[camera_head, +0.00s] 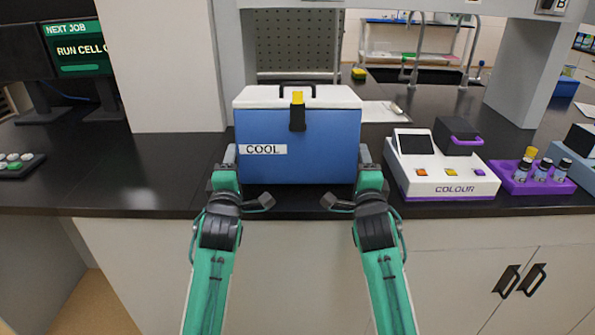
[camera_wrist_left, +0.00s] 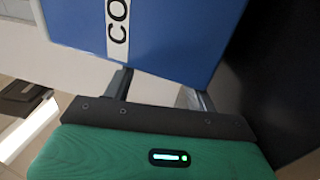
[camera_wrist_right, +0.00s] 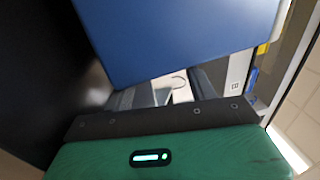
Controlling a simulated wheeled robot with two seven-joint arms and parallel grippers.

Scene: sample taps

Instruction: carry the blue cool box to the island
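The blue cool box (camera_head: 297,150) has a white lid, a black handle, a yellow-and-black latch and a "COOL" label. It appears upright on the dark counter (camera_head: 130,180), near its front edge. My left gripper (camera_head: 230,158) is at the box's left side and my right gripper (camera_head: 364,158) at its right side. The box also fills much of the left wrist view (camera_wrist_left: 170,35) and the right wrist view (camera_wrist_right: 180,35). In both wrist views the fingers stand apart, with a gap between them. Contact with the box is hard to tell. I cannot tell which surface is the island.
A white colour meter (camera_head: 440,180) stands close on the right, with a purple vial rack (camera_head: 530,180) beyond it. A pillar (camera_head: 165,70) and monitors (camera_head: 80,50) are on the left. A sink tap (camera_head: 412,50) is behind. Cupboards (camera_head: 480,280) are below the counter.

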